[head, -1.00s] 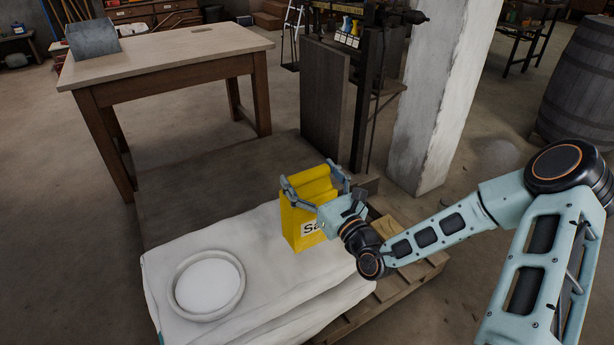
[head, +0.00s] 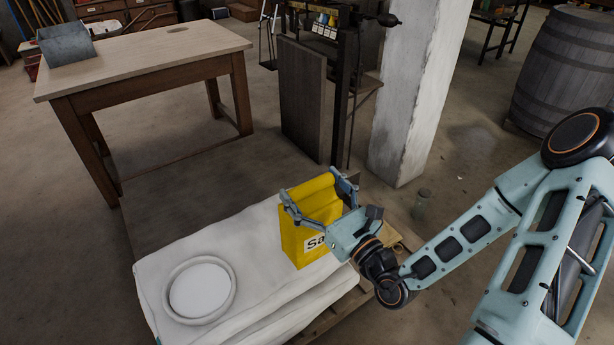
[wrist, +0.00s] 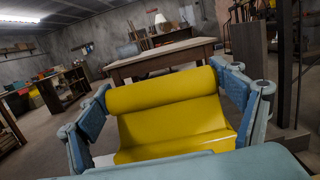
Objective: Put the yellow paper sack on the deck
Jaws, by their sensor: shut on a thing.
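The yellow paper sack (head: 296,242) is upright in the head view, with a white label on its front partly covered by my gripper. My gripper (head: 313,190) is shut on its rolled top, one finger on each side. The sack is over the right part of the white sacks; I cannot tell whether its base touches them. In the wrist view the yellow sack (wrist: 172,112) fills the space between the fingers of my gripper (wrist: 165,100). The deck (head: 190,190), a flat dark wooden platform, lies behind the white sacks and looks bare.
White sacks (head: 255,310) lie in front, with a round pale dish (head: 233,292) on them. An upright board (head: 302,98) and a dark metal post stand at the deck's back right. A wooden table (head: 150,60) is behind left, a concrete pillar (head: 418,90) right. A jar (head: 422,202) stands on the floor.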

